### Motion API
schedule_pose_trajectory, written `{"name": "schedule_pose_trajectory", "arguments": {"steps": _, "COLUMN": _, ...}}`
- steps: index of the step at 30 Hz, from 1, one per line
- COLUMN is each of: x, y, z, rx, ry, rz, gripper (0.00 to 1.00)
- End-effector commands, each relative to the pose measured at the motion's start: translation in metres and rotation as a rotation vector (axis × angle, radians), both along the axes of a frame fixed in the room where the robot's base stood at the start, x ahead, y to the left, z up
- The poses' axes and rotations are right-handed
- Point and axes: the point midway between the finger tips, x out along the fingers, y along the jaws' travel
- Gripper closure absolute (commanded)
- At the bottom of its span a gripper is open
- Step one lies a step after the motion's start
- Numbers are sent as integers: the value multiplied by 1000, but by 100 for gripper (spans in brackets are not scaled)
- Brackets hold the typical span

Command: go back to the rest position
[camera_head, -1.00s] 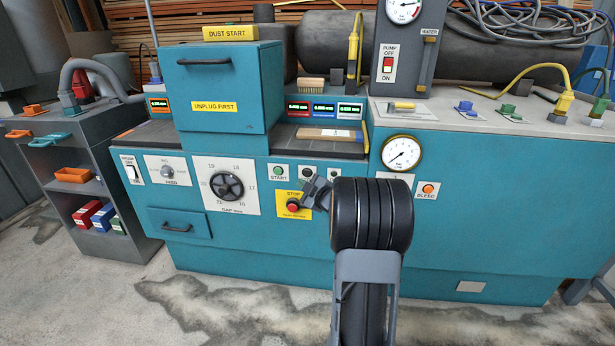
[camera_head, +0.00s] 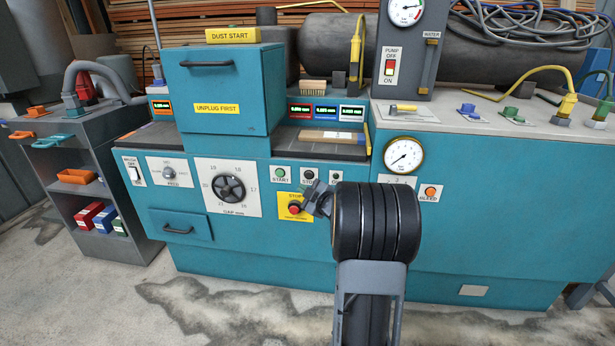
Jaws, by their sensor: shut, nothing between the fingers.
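My gripper (camera_head: 301,206) shows in the head view as a small dark grey end, left of the thick black joint of my arm. It is shut and holds nothing. In the picture it lies over the yellow stop plate (camera_head: 286,214), close to the red stop button (camera_head: 294,209). I cannot tell whether it touches the panel or hangs in front of it. The arm stands at the lower middle of the view and hides part of the teal front.
The teal machine (camera_head: 470,250) fills the middle and right. A green start button (camera_head: 280,173), a gap dial (camera_head: 229,188) and a pressure gauge (camera_head: 403,155) sit on its front. A grey shelf (camera_head: 100,247) with bins stands at left. The concrete floor (camera_head: 90,310) in front is clear.

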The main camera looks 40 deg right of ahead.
Motion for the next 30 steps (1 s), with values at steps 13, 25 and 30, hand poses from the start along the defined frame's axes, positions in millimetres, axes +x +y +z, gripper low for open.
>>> {"name": "schedule_pose_trajectory", "arguments": {"steps": 13, "x": 3, "y": 10, "z": 36, "rx": 18, "ry": 34, "rz": -52, "gripper": 100}}
{"name": "schedule_pose_trajectory", "arguments": {"steps": 25, "x": -50, "y": 101, "z": 199, "rx": 312, "ry": 397, "rz": -417, "gripper": 100}}
{"name": "schedule_pose_trajectory", "arguments": {"steps": 30, "x": -106, "y": 155, "z": 243, "rx": 476, "ry": 625, "rz": -515, "gripper": 100}}
